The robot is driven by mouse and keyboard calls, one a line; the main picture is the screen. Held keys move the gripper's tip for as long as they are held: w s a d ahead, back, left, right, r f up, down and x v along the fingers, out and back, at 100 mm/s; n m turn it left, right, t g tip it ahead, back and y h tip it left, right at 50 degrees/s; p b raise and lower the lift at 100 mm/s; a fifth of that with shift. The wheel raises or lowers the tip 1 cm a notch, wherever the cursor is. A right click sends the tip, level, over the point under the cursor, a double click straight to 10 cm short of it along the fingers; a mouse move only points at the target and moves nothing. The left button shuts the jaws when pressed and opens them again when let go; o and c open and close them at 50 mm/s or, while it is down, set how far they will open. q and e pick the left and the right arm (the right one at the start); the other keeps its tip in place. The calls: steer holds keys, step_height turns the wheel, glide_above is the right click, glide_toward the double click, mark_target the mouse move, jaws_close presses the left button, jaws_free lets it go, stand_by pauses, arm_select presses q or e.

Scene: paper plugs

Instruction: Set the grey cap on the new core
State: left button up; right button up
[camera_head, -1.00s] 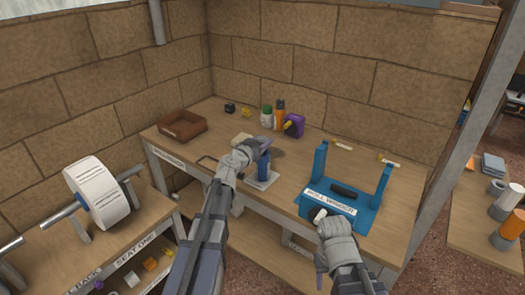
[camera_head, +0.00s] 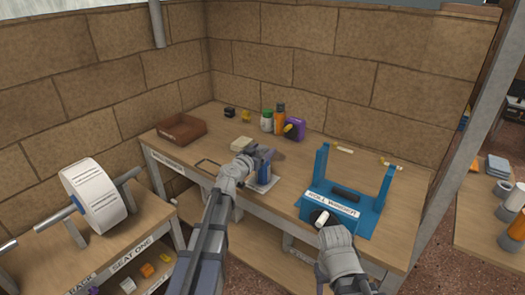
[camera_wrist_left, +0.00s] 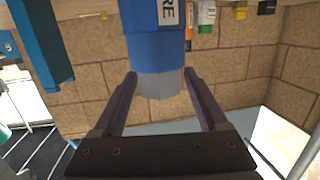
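The blue core (camera_head: 264,173) stands upright on a pale pad on the workbench. In the left wrist view the blue core (camera_wrist_left: 156,45) hangs from the top edge with part of a white label showing. The grey cap (camera_wrist_left: 157,84) shows at its end, in line with it and seemingly against it. My left gripper (camera_head: 266,157) is at the core's upper end. In the wrist view its fingers (camera_wrist_left: 158,78) are spread on either side of the cap, with gaps beside it. My right gripper (camera_head: 325,228) is in front of the blue stand; its fingers are not clear.
The blue stand (camera_head: 330,211) with two posts is right of the core. A brown tray (camera_head: 181,130), a pale block (camera_head: 241,144), a green-topped bottle (camera_head: 267,121), an orange bottle (camera_head: 280,120) and a purple container (camera_head: 295,129) stand behind. A white roll (camera_head: 93,194) is at left.

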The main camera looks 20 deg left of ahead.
arm_select(q)
steer(key=shift+o, duration=0.2)
steer(key=shift+r+p, duration=0.55)
steer(key=shift+p, duration=0.05)
steer(key=p+v, duration=0.1)
steer(key=v, duration=1.1)
steer(key=shift+f, duration=0.15)
